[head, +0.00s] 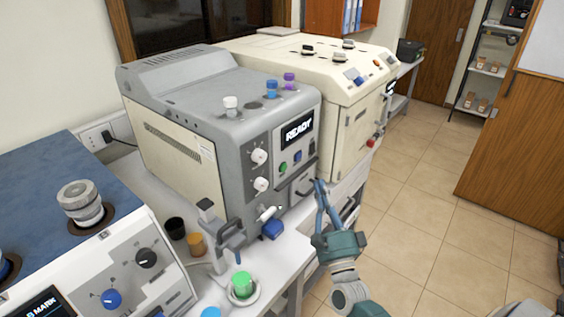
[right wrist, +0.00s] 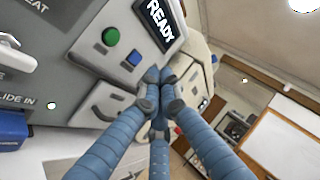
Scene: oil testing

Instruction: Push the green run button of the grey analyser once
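The grey analyser (head: 215,125) stands on the white bench and its screen (head: 297,130) reads READY. Its green button (head: 283,167) is on the front panel below the screen, with a blue button (head: 297,157) to its right. In the right wrist view the green button (right wrist: 111,37) is up and left of the fingertips, and the blue button (right wrist: 133,58) is nearer to them. My right gripper (head: 319,184) is in front of the analyser's right front edge, its fingers together and empty. In the right wrist view, the gripper's fingertips (right wrist: 158,90) meet. My left gripper is not in view.
A cream machine (head: 345,95) stands behind the analyser. At the left is a blue-topped device (head: 70,165) with knobs. Small jars, a grey stand (head: 228,235) and a green-topped container (head: 242,284) crowd the bench front. The floor at the right is clear.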

